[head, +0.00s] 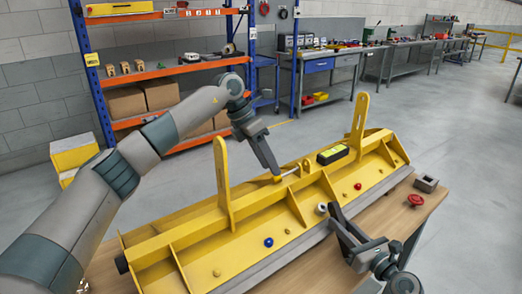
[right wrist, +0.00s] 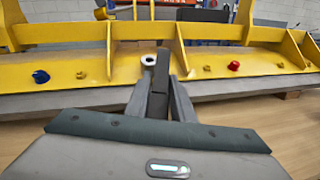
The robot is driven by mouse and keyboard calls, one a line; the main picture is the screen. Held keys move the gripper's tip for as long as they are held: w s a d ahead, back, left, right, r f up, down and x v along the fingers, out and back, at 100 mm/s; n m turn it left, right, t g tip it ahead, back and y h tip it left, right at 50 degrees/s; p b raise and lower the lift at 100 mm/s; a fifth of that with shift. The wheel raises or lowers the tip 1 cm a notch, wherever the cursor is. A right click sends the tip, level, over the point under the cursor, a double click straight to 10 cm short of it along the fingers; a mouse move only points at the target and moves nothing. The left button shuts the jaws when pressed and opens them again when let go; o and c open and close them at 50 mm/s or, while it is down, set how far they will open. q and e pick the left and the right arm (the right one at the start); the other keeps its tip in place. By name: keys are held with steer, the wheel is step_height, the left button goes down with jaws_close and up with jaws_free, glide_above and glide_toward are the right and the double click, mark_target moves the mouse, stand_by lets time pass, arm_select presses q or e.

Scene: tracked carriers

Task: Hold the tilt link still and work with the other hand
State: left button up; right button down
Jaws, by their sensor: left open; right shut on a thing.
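A long yellow steel attachment (head: 243,205) lies across the table, with two upright lugs. The tilt link appears to be the pale rod (head: 292,173) near its middle. My left gripper (head: 275,176) points down at the left end of that rod, its jaws open; the gap between its fingers is hard to see. My right gripper (head: 335,212) is shut at the front of the attachment. A white ring (head: 321,208) is at its fingertips and appears held; the ring also shows in the right wrist view (right wrist: 149,60), partly covered by a dark finger.
A blue knob (head: 268,242) and a red knob (head: 357,186) are on the attachment. A black and yellow box (head: 332,154) sits on top. A red mushroom-shaped part (head: 415,200) and a grey square block (head: 427,184) are on the wooden table (head: 395,222) at right.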

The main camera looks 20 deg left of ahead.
mark_target(277, 179)
arm_select(q)
steer(key=shift+x, duration=1.95)
jaws_close()
